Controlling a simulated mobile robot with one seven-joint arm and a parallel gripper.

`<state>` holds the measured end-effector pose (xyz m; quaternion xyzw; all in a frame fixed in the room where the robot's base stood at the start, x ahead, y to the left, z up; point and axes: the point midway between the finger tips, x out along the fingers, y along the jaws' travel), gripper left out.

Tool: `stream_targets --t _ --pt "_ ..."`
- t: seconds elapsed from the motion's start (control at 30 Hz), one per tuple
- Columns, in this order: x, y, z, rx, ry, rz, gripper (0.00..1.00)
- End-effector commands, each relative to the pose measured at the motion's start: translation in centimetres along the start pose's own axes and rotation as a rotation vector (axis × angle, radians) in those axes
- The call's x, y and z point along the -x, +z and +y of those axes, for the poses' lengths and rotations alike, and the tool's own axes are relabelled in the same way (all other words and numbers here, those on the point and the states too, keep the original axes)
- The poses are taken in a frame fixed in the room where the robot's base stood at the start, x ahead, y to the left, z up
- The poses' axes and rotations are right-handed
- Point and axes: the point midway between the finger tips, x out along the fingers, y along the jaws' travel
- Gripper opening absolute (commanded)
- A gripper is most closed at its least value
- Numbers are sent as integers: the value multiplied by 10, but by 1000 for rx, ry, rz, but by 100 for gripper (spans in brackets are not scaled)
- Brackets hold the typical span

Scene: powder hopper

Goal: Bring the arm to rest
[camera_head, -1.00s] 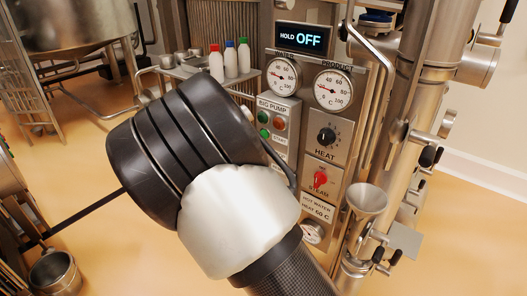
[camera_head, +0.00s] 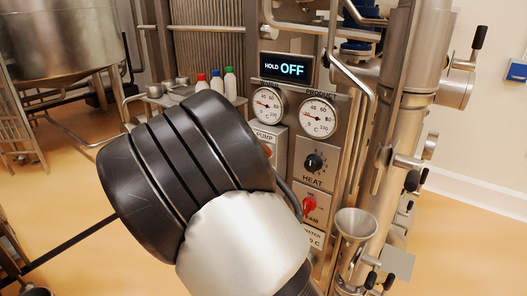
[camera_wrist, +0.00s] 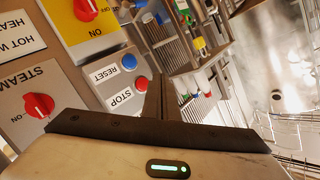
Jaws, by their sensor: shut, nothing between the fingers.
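My arm's thick black joint and silver link fill the lower middle of the head view, in front of the control panel (camera_head: 298,150). They hide part of the panel. My gripper is out of sight in the head view. In the wrist view my gripper (camera_wrist: 161,97) shows from behind, its dark fingers together with nothing held. It points past the panel's edge, with the stop and reset buttons (camera_wrist: 138,84) just left of the fingers. I cannot tell whether the fingers touch anything.
The steel funnel (camera_head: 355,226) and upright pipework (camera_head: 400,120) stand right of the panel. A shelf (camera_head: 180,96) with small capped bottles (camera_head: 216,82) is behind my arm. A large steel vessel (camera_head: 62,40) stands at the back left. Open floor (camera_head: 60,165) shows at left.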

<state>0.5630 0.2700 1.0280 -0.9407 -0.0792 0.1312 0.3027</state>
Motion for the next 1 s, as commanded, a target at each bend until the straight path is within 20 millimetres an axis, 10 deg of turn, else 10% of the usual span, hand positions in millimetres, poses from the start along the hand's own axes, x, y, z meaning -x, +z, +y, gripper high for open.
stream_targets --t 0.27,0.6,0.8,1.0 --pt "51 -99 31 -49 237 -240 0" --pt "217 -208 36 165 314 -560 0" --pt "325 -237 50 357 393 -690 0" --pt "380 -240 60 451 460 -762 0"
